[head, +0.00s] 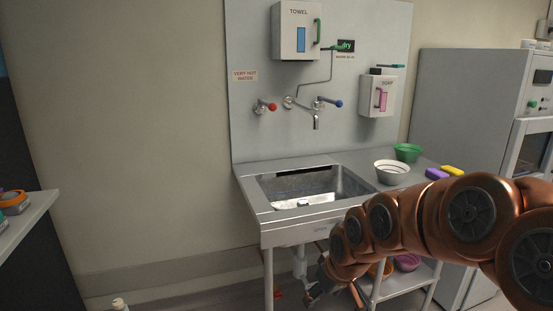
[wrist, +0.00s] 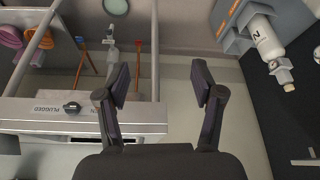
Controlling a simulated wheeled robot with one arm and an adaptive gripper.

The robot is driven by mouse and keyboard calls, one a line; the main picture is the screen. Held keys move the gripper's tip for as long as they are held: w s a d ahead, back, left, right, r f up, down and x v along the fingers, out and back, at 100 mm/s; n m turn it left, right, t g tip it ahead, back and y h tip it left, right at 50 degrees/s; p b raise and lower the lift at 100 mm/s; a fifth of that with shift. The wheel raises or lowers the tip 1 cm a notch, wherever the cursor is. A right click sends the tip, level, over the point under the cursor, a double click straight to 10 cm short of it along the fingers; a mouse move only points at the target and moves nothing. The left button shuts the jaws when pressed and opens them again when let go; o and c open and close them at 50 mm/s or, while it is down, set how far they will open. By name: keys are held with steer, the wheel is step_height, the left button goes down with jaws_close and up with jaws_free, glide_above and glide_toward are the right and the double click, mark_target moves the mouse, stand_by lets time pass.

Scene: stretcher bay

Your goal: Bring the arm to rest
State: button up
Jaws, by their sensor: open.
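My copper-coloured arm (head: 400,222) reaches in from the right edge of the head view and hangs down in front of the sink unit. My gripper (head: 320,290) is low at the bottom middle of that view, partly cut off by the frame edge. In the wrist view my gripper (wrist: 160,82) has its two dark fingers spread wide apart.
The steel sink (head: 315,186) stands close behind my arm, with a white bowl (head: 392,172) and green bowl (head: 408,152) on its counter. A panel marked PLUGGED (wrist: 60,115) is left of my fingers. A bottle (wrist: 265,38) is at right. A shelf (head: 30,222) juts in at left.

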steer(key=s+d+r+m+g+p, duration=0.1)
steer(key=s+d+r+g+p, duration=0.1)
steer(key=s, duration=0.8)
steer(key=s+d+r+m+g+h+p, duration=0.1)
steer(key=s+d+r+m+p, duration=0.1)
steer(key=s, duration=0.8)
steer(key=s+d+r+m+g+h+p, duration=0.1)
steer(key=s+d+r+m+g+p, duration=0.1)
steer(key=s+r+p, duration=0.4)
steer(key=s+d+r, duration=0.1)
steer(key=s, duration=0.4)
steer(key=shift+d+r+g, duration=0.3)
steer(key=shift+r, duration=0.05)
